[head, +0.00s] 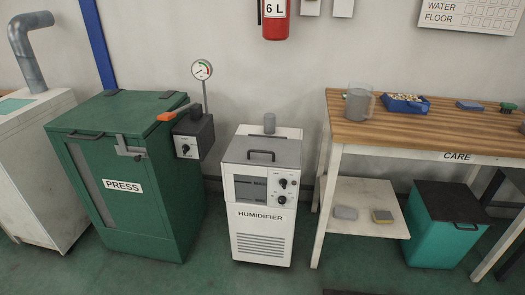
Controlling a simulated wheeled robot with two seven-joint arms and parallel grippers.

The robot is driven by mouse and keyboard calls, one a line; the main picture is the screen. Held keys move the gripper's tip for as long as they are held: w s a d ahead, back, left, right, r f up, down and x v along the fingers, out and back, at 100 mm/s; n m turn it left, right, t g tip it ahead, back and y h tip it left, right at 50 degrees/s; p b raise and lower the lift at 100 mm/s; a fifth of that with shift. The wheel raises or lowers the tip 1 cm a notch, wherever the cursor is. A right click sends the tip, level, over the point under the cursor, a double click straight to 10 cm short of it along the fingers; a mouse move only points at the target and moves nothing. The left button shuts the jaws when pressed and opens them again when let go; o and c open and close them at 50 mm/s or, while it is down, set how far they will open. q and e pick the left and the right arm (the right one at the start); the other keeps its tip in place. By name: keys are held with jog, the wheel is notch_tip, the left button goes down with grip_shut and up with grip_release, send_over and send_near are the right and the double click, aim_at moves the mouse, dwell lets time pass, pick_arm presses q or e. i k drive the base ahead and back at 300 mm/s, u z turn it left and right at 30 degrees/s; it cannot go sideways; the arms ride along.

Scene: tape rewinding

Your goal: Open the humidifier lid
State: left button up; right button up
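The humidifier (262,221) is a white cabinet labelled HUMIDIFIER, standing on the floor near the middle of the head view. Its grey lid (270,145) lies flat on top and looks closed. A dark handle (261,153) sits on the lid near its front edge. The front has a dark display panel and several knobs. Neither of my grippers is in the head view.
A green press (130,175) with an orange-handled lever stands to the left. A wooden-topped table (420,135) with a clear jug (358,101) and a blue tray (405,103) is to the right. A teal bin (440,240) sits beneath it. Floor before the humidifier is clear.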

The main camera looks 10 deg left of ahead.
aim_at(264, 146)
jog(key=k, duration=0.6)
jog(key=u, duration=0.7)
jog(key=i, duration=1.45)
jog(key=u, duration=0.35)
